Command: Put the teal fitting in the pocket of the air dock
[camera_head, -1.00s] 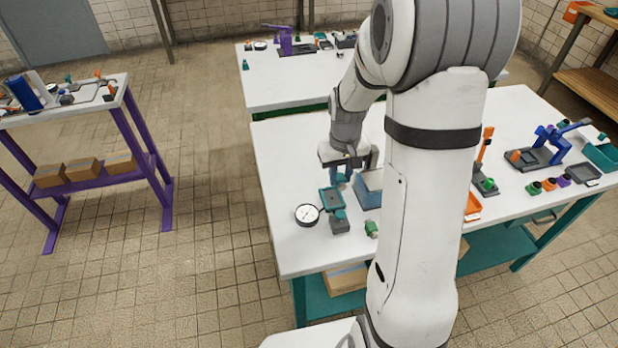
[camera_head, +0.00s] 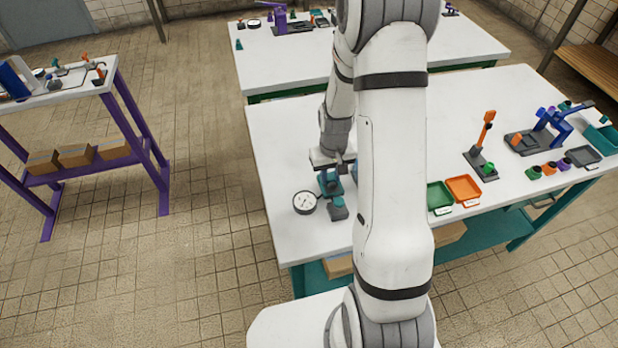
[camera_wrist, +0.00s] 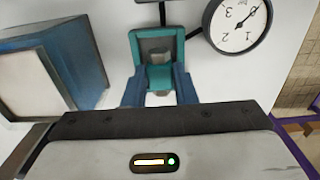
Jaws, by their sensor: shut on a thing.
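My gripper (camera_wrist: 158,92) is shut on the teal fitting (camera_wrist: 160,78), which shows between its blue fingers in the wrist view. Just beyond the fingertips is the air dock (camera_wrist: 135,48), a teal frame around a grey recess. The fitting overlaps the near side of the dock in this view. I cannot tell whether it is inside the pocket, touching it or above it. In the head view my gripper (camera_head: 331,180) is over the dock, near the table's left side, and the fitting is hidden there.
A round gauge (camera_head: 305,202) stands left of the dock; it shows upper right in the wrist view (camera_wrist: 236,22). A blue box with a pale top (camera_wrist: 85,60) stands left in the wrist view. Green (camera_head: 439,197) and orange (camera_head: 463,188) trays lie right of my arm.

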